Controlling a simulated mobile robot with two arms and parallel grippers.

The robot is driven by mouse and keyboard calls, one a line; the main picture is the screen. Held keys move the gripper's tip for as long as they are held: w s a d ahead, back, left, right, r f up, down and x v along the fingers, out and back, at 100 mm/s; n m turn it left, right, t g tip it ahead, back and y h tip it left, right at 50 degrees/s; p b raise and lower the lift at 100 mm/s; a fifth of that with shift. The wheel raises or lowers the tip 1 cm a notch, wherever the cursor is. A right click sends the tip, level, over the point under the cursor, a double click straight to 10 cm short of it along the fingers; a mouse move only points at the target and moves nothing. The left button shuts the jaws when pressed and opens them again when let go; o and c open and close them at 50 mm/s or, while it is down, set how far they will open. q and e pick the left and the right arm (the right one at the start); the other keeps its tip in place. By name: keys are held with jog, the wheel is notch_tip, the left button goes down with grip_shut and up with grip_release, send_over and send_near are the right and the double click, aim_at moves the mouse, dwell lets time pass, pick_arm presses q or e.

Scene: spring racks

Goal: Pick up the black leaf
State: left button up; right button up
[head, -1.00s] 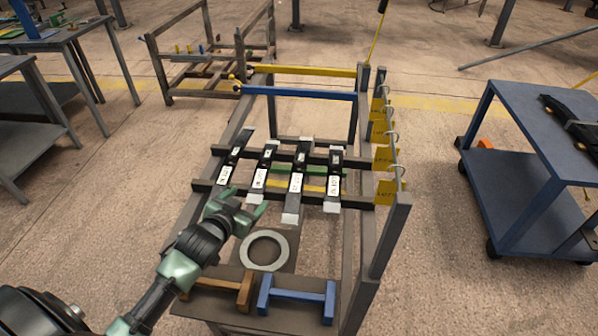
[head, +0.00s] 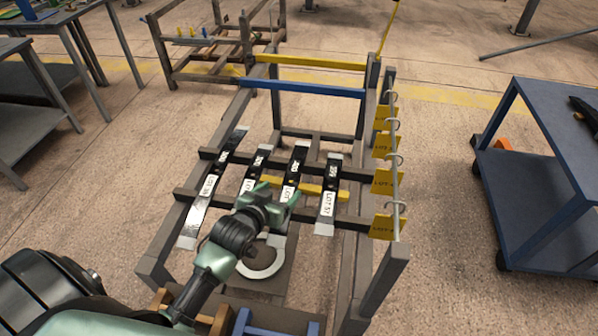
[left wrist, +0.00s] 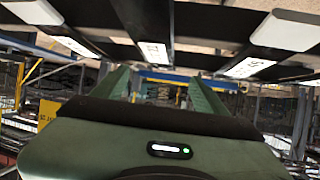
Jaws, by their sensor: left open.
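Several black leaves with white labels and pale ends lie side by side across the dark rails of a rack in the head view: a far-left leaf (head: 213,180), a second leaf (head: 258,166), a third leaf (head: 297,165) and a right leaf (head: 330,188). My left gripper (head: 275,193) is open over the lower parts of the second and third leaves, hiding some of them. In the left wrist view the open fingers (left wrist: 158,92) point away, with dark leaf strips (left wrist: 150,22) across the top. I cannot tell whether they touch. My right gripper is out of view.
The rack has a blue crossbar (head: 303,89), a yellow crossbar (head: 310,62) and yellow tags (head: 388,182) hanging on its right side. A grey ring (head: 262,268) lies below my gripper. A blue cart (head: 541,150) stands right, with free floor between.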

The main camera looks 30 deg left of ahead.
aim_at(290, 183)
pick_arm(q)
jog(key=shift+x, duration=0.8)
jog(key=shift+w+f, duration=0.1)
jog(key=shift+w, duration=0.3)
jog(key=shift+w+f, duration=0.35)
jog(key=shift+w, duration=0.25)
jog(key=x, duration=0.3)
jog(key=shift+w+f+p, duration=0.15)
jog(key=shift+f+p, duration=0.1)
jog(key=shift+p, duration=0.1)
jog(key=shift+w+a+f, duration=0.1)
jog(key=shift+w, duration=0.1)
jog(key=shift+s, duration=0.1)
grip_shut()
jog(key=shift+r, duration=0.2)
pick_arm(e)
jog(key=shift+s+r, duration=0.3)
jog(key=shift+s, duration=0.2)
